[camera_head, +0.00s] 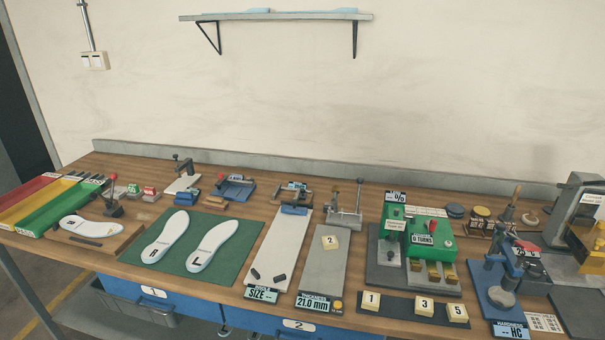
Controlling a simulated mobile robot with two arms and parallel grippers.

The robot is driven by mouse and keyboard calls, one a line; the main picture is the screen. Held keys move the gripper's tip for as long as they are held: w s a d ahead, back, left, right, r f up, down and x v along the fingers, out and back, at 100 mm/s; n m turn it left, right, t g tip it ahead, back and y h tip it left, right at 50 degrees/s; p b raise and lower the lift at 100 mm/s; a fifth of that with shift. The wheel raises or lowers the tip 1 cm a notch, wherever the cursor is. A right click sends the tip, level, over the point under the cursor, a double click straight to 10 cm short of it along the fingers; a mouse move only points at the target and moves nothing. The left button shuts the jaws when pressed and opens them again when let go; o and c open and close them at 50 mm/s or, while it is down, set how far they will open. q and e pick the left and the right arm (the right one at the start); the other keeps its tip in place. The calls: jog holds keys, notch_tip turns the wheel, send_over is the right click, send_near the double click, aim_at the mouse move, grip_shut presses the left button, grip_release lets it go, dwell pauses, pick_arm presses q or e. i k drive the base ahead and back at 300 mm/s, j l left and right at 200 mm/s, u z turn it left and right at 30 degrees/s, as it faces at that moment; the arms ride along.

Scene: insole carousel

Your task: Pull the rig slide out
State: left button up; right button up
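A green machine (428,239) reading "0 TURNS" stands on a dark base plate at the right of the bench, with wooden-coloured blocks (433,272) at its front. It looks like a rig, but I cannot make out which part is its slide or how far it is out. Two white insoles marked R (165,238) and L (213,246) lie on a green mat (243,262). Neither of my grippers shows in this view.
Left of the rig are a size board (276,252) and a board reading 21.0 mm (325,278). Numbered blocks 1, 3 and 5 sit on a dark strip (398,304) in front. A blue hardness press (497,282) stands right. Coloured bins (60,205) are far left.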

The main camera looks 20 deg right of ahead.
aim_at(388, 255)
jog(key=k+l+u, duration=0.1)
jog(key=l, duration=0.55)
jog(key=k+l+u, duration=0.15)
jog(key=l, duration=0.45)
jog(key=k+l+u, duration=0.1)
jog(key=k+l, duration=0.15)
jog(key=l, duration=0.35)
jog(key=k+l+u, duration=0.1)
jog(key=l, duration=0.45)
jog(key=k+l+u, duration=0.15)
jog(key=k+l, duration=0.2)
jog(key=l, duration=0.2)
jog(key=k+l+u, duration=0.1)
jog(key=k+l, duration=0.15)
jog(key=l, duration=0.3)
jog(key=k+l+u, duration=0.15)
jog(key=k+l, duration=0.15)
jog(key=l, duration=0.2)
jog(key=k+l+u, duration=0.1)
jog(key=k+l, duration=0.2)
jog(key=l, duration=0.2)
